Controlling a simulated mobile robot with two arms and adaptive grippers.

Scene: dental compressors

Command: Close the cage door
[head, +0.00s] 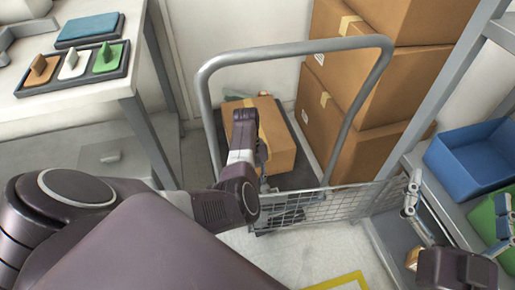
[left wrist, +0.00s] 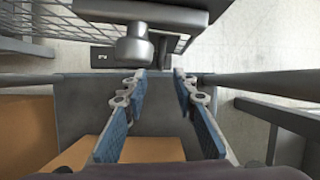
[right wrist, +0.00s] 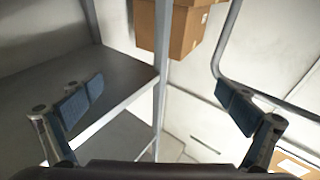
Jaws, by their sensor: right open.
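The cage door, a grey wire-mesh panel (head: 335,207), stands in the lower middle of the head view, running from beside my left arm toward the shelf at right. Mesh also shows at the top left of the left wrist view (left wrist: 60,12). My left gripper (left wrist: 160,76) is open, with a dark rounded knob-like part (left wrist: 135,46) just beyond its fingertips; nothing shows between the fingers. In the head view my arm mostly hides it. My right gripper (head: 456,204) is open and empty, one finger close to the mesh panel's right end.
A platform trolley with a tubular handle (head: 290,50) carries a cardboard box (head: 284,150). Stacked cartons (head: 345,85) stand behind it. A shelf rack (head: 400,245) with a blue bin (head: 475,160) and green bin (head: 485,220) is at right. A table (head: 85,90) with trays is at left.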

